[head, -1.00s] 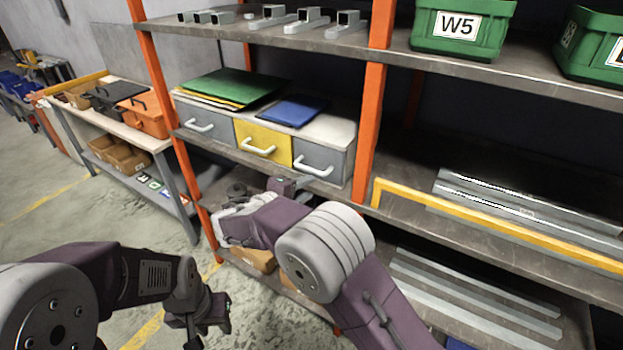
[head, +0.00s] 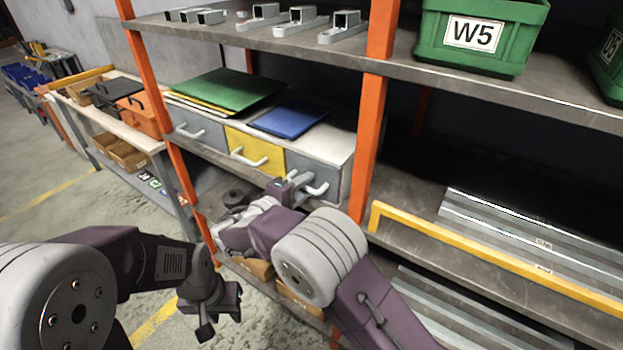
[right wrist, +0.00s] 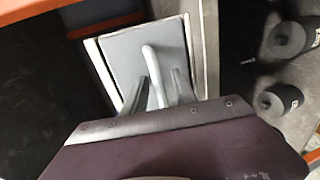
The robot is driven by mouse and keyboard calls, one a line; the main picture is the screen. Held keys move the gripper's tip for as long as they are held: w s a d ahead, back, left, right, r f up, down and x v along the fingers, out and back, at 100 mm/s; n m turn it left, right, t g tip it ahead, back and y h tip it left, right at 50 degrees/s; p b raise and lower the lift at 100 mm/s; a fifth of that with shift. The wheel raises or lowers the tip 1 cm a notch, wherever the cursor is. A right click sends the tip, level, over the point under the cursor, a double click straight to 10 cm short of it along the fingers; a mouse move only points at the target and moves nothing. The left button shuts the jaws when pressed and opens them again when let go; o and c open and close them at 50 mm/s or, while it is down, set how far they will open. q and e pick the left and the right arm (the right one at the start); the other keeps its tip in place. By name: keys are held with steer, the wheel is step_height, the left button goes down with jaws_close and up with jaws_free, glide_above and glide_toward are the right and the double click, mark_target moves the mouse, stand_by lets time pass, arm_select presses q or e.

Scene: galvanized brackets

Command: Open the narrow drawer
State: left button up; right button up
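A drawer unit on the middle shelf has a left grey drawer (head: 198,130), a yellow drawer (head: 255,152) and a right grey drawer (head: 327,183), all with pale bar handles. All look closed; I cannot clearly tell which is narrowest. My right gripper (head: 294,188) is at the right grey drawer's handle (head: 316,188). In the right wrist view the open fingers (right wrist: 160,92) stand on either side of the lower part of the handle (right wrist: 151,62), in front of the grey drawer face (right wrist: 128,58). Contact cannot be told. My left gripper (head: 221,318) hangs low, open and empty.
An orange upright (head: 372,130) stands right of the drawers. Green and blue folders (head: 290,117) lie on the unit. Dark cylinders (right wrist: 290,38) sit beside the drawer in the right wrist view. A yellow-edged shelf (head: 480,240) is at right.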

steer(key=shift+s+a, duration=0.15)
steer(key=shift+s, duration=0.05)
steer(key=shift+s+a+r, duration=0.1)
steer(key=c, duration=0.3)
jaws_close()
stand_by(0.8)
